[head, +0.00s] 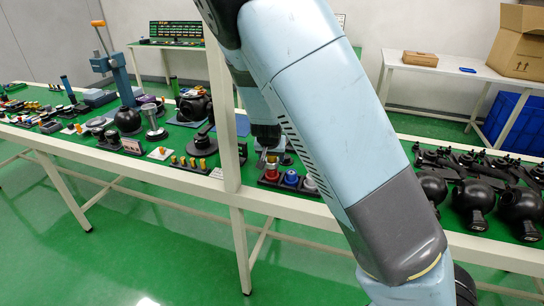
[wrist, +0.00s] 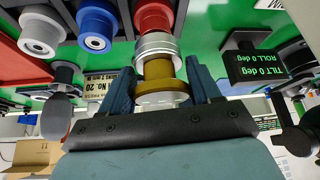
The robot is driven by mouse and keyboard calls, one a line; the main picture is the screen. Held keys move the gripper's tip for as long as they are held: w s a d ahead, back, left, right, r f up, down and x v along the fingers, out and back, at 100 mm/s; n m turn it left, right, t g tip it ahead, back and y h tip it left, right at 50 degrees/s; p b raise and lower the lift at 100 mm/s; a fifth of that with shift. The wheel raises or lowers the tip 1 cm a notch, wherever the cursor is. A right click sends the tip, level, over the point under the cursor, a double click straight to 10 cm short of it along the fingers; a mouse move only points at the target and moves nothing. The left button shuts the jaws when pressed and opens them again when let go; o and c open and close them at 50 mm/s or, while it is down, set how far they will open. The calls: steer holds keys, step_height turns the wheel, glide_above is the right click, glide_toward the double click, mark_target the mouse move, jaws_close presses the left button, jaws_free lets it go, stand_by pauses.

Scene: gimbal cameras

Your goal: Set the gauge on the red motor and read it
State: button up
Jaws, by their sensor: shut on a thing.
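The red motor (wrist: 154,16) stands in a row beside a blue motor (wrist: 96,24) and a white one (wrist: 42,30). In the head view the red motor (head: 271,174) sits in a black holder near the table's front edge. My gripper (wrist: 160,78) is shut on a brass-coloured round piece with a silver ring, which looks like the gauge (wrist: 162,92). The silver ring lines up with the red motor's end; I cannot tell whether they touch. A black display (wrist: 262,68) shows green text, TILT 0 deg and ROLL 0 deg. In the head view my gripper (head: 267,149) is directly above the red motor.
A white post (head: 222,110) rises left of my gripper. Several black camera parts (head: 475,190) crowd the table at right, and small parts and tools fill the left. A cardboard box (head: 518,42) stands on a white table behind.

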steer(key=shift+f, duration=1.1)
steer(key=o, duration=1.2)
steer(key=shift+v, duration=6.8)
steer(key=shift+d, duration=0.15)
